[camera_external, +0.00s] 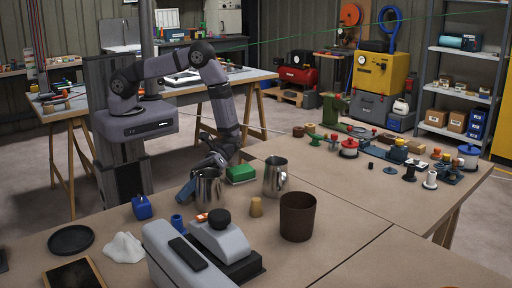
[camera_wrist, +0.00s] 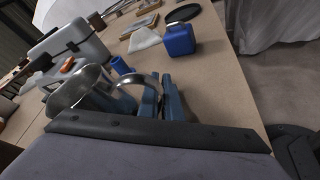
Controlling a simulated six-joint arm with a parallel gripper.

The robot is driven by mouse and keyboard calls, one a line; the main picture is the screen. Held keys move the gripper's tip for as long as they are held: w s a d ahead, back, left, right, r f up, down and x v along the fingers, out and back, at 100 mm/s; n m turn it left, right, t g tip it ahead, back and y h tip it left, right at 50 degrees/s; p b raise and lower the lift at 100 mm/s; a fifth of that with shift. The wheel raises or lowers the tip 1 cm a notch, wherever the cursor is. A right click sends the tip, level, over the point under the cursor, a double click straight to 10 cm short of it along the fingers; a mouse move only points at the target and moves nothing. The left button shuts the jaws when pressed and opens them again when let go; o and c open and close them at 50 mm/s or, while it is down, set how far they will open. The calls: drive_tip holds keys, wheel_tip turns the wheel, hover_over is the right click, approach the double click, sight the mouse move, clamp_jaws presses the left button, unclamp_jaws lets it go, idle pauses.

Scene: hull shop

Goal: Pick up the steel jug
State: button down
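One steel jug (camera_external: 208,190) stands on the near table, with my gripper (camera_external: 191,184) right at its left side. In the wrist view a steel jug (camera_wrist: 78,92) shows its open rim, and its curved handle reaches right to the blue fingers of my gripper (camera_wrist: 160,98). The fingers look close together at the handle; whether they are shut on it cannot be told. The jug's lower part is hidden in the wrist view. A second steel jug (camera_external: 275,179) stands apart to the right.
A grey machine (camera_external: 185,255) stands in front. Bare table lies right of the pot.

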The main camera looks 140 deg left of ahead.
drive_tip(key=shift+r, duration=0.15)
wheel_tip(320, 180, up, 10)
drive_tip(key=b, duration=0.1)
drive_tip(key=shift+f, duration=0.25)
idle(1.0)
drive_tip(key=shift+r+b, duration=0.1)
drive_tip(key=shift+b, duration=0.2)
